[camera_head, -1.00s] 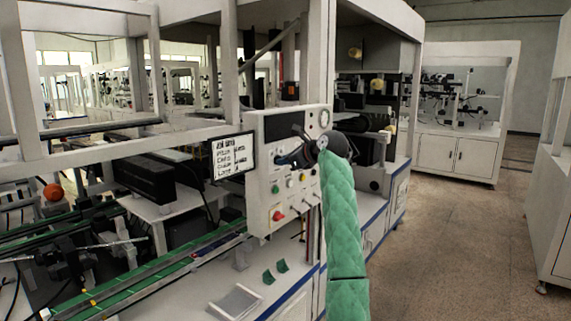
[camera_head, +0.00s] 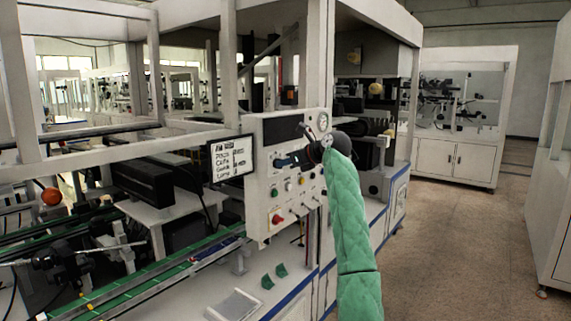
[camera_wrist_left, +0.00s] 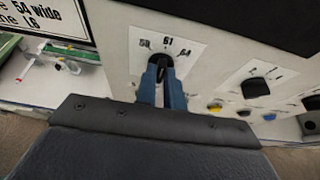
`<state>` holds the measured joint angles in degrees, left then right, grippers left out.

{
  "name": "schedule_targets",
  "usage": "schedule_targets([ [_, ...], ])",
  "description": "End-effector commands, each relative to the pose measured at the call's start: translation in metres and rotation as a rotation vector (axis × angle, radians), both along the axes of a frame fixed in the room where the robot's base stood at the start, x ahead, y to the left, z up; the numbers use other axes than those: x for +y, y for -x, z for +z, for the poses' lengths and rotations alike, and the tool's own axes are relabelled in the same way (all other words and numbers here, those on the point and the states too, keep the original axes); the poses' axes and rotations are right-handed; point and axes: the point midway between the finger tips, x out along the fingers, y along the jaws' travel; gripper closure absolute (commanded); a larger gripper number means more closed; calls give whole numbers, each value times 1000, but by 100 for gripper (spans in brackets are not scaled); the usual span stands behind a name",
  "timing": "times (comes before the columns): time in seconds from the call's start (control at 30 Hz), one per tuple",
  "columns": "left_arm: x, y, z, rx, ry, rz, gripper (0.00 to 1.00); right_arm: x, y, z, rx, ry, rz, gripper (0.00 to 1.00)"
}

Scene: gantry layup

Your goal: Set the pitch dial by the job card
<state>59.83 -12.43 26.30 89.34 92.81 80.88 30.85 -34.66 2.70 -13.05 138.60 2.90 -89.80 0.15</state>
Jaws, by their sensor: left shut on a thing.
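The job card (camera_head: 231,158) is a black-framed white screen left of the control panel (camera_head: 262,135). Its small text is hard to read; its corner in the left wrist view (camera_wrist_left: 45,16) shows "54 wide" and part of a line below. My right gripper is out of view.
More black knobs (camera_wrist_left: 255,88) sit right of the held dial. A red knob (camera_head: 277,218) and other buttons lie lower on the panel. Frame posts flank the panel; the floor at right is clear.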

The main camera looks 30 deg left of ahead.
Motion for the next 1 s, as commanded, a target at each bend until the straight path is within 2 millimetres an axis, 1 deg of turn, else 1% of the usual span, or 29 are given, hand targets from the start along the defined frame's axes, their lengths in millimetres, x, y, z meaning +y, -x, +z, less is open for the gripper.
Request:
schedule_targets([
  [0.03,0,0,2,-2,-2,-1,100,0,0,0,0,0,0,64],
  [0.07,0,0,2,-2,-2,-1,88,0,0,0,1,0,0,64],
  [0.1,0,0,2,-3,-2,-1,80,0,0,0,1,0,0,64],
  [0.17,0,0,2,-2,-2,-1,68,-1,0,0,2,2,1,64],
  [0.43,0,0,1,-1,-1,-1,68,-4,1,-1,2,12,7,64],
  [0.57,-7,0,2,-2,-1,-1,68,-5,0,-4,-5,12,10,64],
  [0.67,-19,0,6,-2,0,-3,68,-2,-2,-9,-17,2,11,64],
  [0.8,-40,2,14,-2,0,-3,68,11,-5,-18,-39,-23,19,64],
  [1.0,-63,4,25,-2,0,-3,68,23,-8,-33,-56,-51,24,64],
])
